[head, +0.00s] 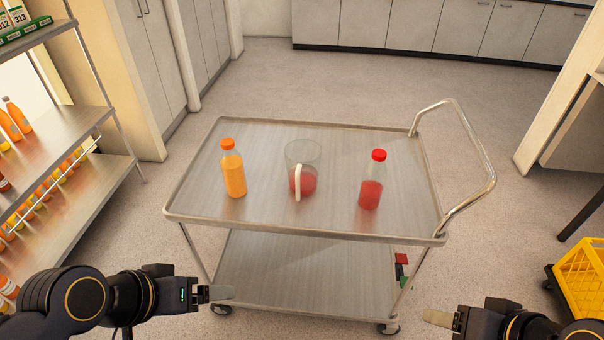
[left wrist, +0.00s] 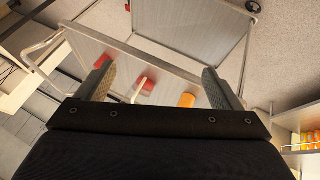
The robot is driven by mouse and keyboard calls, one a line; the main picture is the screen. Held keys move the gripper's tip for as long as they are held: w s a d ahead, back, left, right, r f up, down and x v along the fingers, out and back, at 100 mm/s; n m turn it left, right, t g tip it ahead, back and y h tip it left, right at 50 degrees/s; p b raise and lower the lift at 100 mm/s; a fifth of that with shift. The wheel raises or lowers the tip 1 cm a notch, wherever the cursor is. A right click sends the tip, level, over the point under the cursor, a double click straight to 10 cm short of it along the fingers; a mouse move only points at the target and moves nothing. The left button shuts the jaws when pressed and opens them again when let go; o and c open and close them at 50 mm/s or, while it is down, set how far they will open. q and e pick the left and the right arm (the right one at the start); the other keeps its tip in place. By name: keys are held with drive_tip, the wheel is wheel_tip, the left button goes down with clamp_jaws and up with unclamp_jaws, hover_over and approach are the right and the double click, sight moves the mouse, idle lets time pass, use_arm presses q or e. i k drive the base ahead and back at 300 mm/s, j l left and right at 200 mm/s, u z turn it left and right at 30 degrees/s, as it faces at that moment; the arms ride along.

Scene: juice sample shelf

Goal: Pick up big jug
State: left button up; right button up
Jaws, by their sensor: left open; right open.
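The big jug (head: 303,178) is clear, with a pale handle facing me and red liquid in its lower part. It stands upright on the steel cart's top shelf, between an orange bottle (head: 233,170) and a red bottle (head: 372,181). My left gripper (head: 222,293) is open and empty, low in front of the cart's left side. My right gripper (head: 438,318) is open and empty, at lower right in front of the cart. In the left wrist view, the open left fingers (left wrist: 158,85) frame the cart, with red and orange shapes beyond them.
The cart's top shelf (head: 270,212) has a raised rim and a tall curved handle (head: 487,160) on its right. A shelf unit (head: 75,90) with bottles stands at left. A yellow crate (head: 582,275) is at lower right.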

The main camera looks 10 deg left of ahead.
sight(303, 156)
drive_tip(key=i+l, duration=0.25)
drive_tip(key=i+l+u, duration=0.1)
drive_tip(key=i+l, duration=0.15)
drive_tip(key=l, duration=0.25)
drive_tip(key=i+l, duration=0.2)
drive_tip(key=l, duration=0.15)
